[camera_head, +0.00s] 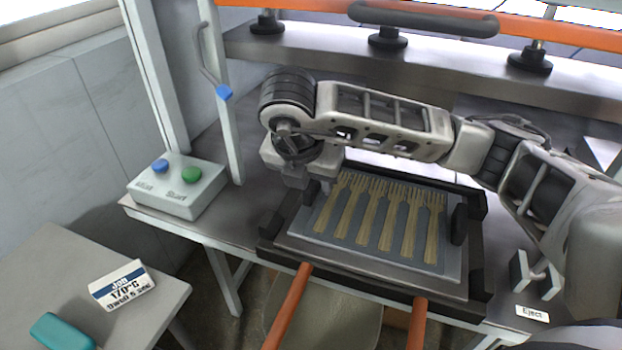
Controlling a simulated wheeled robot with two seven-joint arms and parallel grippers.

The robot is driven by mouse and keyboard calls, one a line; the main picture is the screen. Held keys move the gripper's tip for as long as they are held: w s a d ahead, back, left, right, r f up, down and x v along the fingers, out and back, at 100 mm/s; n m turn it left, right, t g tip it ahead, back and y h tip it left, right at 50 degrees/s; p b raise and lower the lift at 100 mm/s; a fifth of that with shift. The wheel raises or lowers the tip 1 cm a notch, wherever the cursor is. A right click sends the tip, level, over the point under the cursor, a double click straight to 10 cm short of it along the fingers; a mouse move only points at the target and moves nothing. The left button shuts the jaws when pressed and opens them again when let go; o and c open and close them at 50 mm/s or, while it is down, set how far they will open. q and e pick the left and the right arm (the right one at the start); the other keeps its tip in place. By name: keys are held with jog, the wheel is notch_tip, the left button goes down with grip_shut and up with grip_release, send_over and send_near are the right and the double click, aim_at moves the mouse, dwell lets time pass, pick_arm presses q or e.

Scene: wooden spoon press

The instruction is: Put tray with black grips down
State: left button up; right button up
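The tray (452,262) is a flat grey plate carrying a row of several wooden forks (385,225) on a blue-grey sheet. It lies level inside a dark frame (375,278) on the press bench. One black grip (459,225) stands at the tray's right edge. Another black grip (311,192) shows at its left edge, partly hidden by my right gripper (298,184). That gripper points down over the tray's left side, its fingertips close to or on this grip. Contact and finger opening are unclear. My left gripper is not in view.
A control box (178,188) with blue and green buttons stands at left. An orange bar (420,18) and steel beam (400,58) cross behind. Orange rods (288,308) stick out in front. A side table (60,270) holds a sign (122,284). An Eject label (532,313) is at right.

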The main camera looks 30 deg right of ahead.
jog(key=p+v, duration=0.1)
jog(key=v, duration=0.6)
jog(key=shift+w+p, duration=0.1)
jog(key=shift+p, duration=0.25)
jog(key=shift+s+a+r, duration=0.15)
jog(key=shift+s+r, duration=0.05)
jog(key=shift+r, duration=0.15)
